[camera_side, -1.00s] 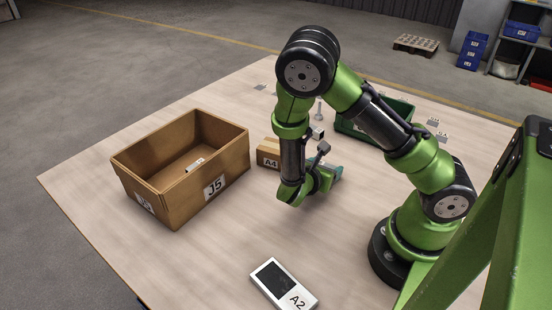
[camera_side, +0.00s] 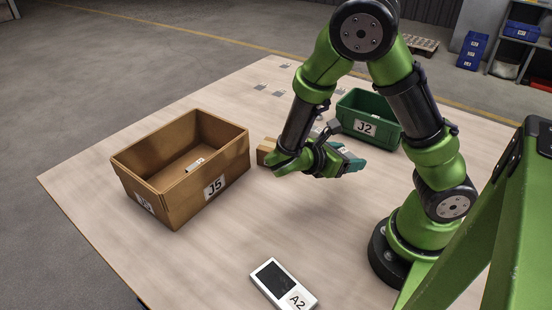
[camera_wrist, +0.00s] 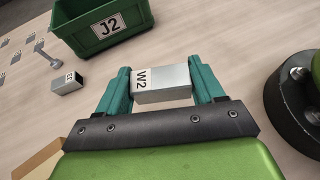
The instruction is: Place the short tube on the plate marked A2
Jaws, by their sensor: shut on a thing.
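My gripper (camera_wrist: 162,88) is shut on a silver rectangular piece marked W2 (camera_wrist: 170,82), with a teal finger at each end of it. I cannot tell from its visible faces whether it is a hollow tube. In the side view my gripper (camera_side: 350,162) is tilted, its fingers pointing right, in front of the green bin. The plate marked A2 (camera_side: 279,287) lies flat near the table's front edge, pale with a dark panel. It is well away from my gripper, and nothing is on it.
The green bin J2 (camera_side: 362,103) stands behind my gripper. A tan box J5 (camera_side: 172,190) on the left holds a small pale labelled piece. A cardboard box (camera_side: 264,151) is partly hidden by my arm. A small dark-ended block (camera_wrist: 67,83) and a bolt-like part (camera_wrist: 46,56) lie near the bin.

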